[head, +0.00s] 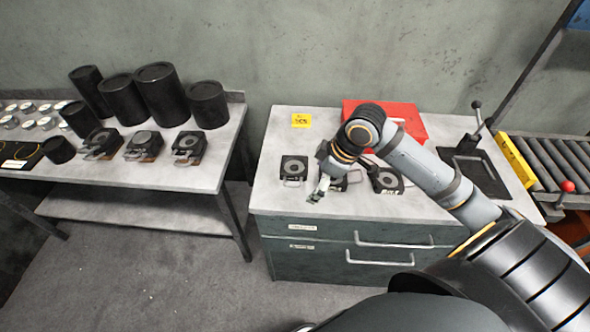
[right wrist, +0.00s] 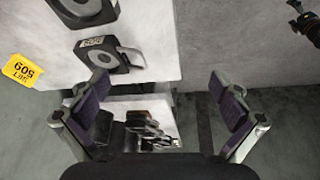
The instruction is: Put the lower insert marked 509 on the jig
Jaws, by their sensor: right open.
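Three dark inserts with grey ring faces and metal handles sit on the cabinet top: one at left (head: 293,169), a middle one (head: 352,177) partly hidden by my gripper, and one at right (head: 387,180). In the right wrist view, an insert (right wrist: 104,62) carries a small label too blurred to read surely, and another insert (right wrist: 84,11) is cut by the top edge. My right gripper (head: 318,190) is open and empty, above the cabinet's front part beside the middle insert. A dark flat fixture (head: 478,168), possibly the jig, lies at the cabinet's right.
A red object (head: 410,118) lies behind my arm. The left table (head: 205,178) holds black cylinders and more inserts. A roller conveyor (head: 555,160) is at right.

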